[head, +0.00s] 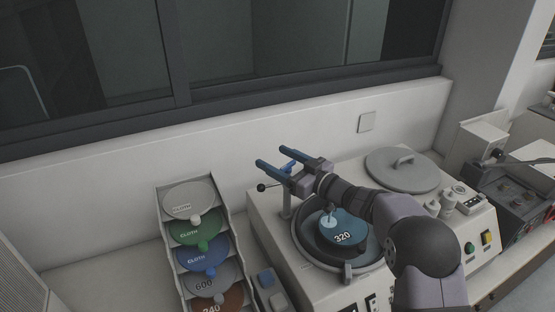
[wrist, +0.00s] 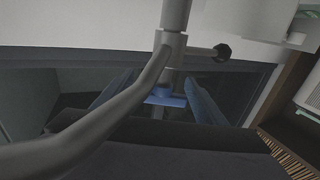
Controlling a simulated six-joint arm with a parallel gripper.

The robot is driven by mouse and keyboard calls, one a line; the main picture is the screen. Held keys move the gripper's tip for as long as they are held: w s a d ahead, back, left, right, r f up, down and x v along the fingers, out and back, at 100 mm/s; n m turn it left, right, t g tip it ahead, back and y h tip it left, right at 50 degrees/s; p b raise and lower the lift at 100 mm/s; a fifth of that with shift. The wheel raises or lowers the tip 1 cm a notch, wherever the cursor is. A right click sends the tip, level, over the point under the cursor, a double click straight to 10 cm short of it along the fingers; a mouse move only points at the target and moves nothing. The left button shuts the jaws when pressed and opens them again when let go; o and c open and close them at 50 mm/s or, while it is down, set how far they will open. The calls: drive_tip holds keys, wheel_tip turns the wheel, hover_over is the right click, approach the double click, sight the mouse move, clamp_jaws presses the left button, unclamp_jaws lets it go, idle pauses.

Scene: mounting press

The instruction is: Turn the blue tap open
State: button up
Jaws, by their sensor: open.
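The blue tap (head: 289,167) shows in the head view as a small blue piece by my gripper, partly hidden by it. In the wrist view the blue tap (wrist: 165,99) is a flat blue handle on a grey upright pipe, seen between my two fingers. My gripper (head: 271,157) is open, its blue fingers pointing to the upper left over the back left corner of the machine. I cannot tell whether either finger touches the tap.
A grey pipe (wrist: 115,105) crosses close in the wrist view, with a black knob (wrist: 222,52) on a side rod. A polishing wheel marked 320 (head: 343,238) lies below my arm. A disc rack (head: 163,222) stands left; a round lid (head: 402,171) lies right.

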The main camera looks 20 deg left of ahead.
sight(290, 166)
drive_tip(key=shift+d+f, duration=0.1)
drive_tip(key=b+v, duration=0.3)
drive_tip(key=v, duration=0.2)
drive_tip(key=shift+s+d+b, duration=0.1)
drive_tip(key=shift+d+b, duration=0.2)
drive_tip(key=shift+d, duration=0.1)
drive_tip(key=shift+s+d, duration=0.35)
drive_tip(key=shift+d, duration=0.3)
drive_tip(key=shift+c, duration=0.6)
